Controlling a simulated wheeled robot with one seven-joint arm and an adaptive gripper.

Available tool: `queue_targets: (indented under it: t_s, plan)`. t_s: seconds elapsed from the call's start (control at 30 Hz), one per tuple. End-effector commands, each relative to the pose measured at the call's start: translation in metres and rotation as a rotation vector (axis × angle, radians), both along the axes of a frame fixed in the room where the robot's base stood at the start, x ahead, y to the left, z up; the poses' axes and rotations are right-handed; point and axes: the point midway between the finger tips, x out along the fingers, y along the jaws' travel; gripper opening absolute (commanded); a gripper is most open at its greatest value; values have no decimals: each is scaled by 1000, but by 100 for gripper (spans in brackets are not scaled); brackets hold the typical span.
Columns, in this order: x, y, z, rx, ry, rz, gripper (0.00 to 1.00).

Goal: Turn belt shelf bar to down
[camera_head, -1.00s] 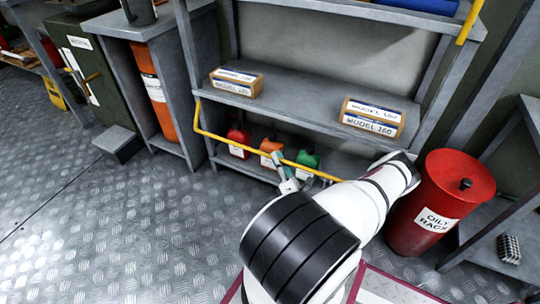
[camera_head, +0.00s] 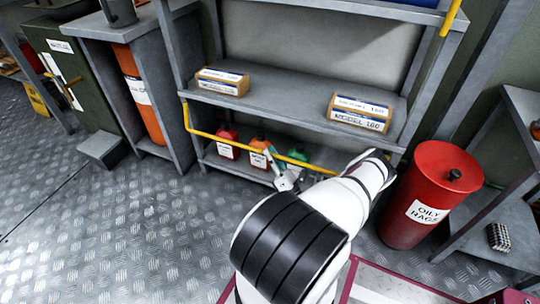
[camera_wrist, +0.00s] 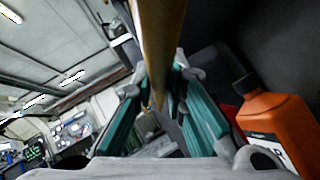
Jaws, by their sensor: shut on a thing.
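The belt shelf bar (camera_head: 232,138) is a yellow bar along the front of the grey shelf unit. Its left arm drops from the middle shelf's edge, and its long part crosses low in front of the small jugs. My gripper (camera_head: 277,158) is at the right-hand part of this bar, partly hidden by its own body and my arm. In the wrist view the bar (camera_wrist: 160,40) runs between the teal fingers of my gripper (camera_wrist: 162,85), which are shut on it.
Red (camera_head: 228,146), orange (camera_head: 259,153) and green (camera_head: 297,157) jugs stand on the bottom shelf behind the bar. Two boxes (camera_head: 222,82) (camera_head: 360,112) sit on the middle shelf. A red oily rags bin (camera_head: 424,200) stands right of my arm. The floor (camera_head: 120,225) at left is clear.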

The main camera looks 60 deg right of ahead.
Motion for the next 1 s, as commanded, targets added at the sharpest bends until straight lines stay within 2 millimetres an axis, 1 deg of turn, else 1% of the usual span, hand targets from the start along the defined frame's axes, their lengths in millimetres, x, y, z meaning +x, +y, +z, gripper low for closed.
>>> queue_targets:
  t_s: [0.07, 0.1, 0.17, 0.2, 0.47, 0.57, 0.9, 1.0]
  plan:
    - [1, -4, 0, 1, 5, -9, 0]
    - [1, -4, 0, 0, 5, -9, 17]
    - [1, -4, 0, 0, 5, -9, 30]
    - [1, -4, 0, 0, 5, -9, 33]
    - [0, -2, 0, 0, 3, -5, 33]
    - [-4, -1, -4, 0, 4, -7, 33]
    - [-41, 14, -35, 0, 5, -8, 33]
    - [-49, 17, -41, 1, 4, -7, 33]
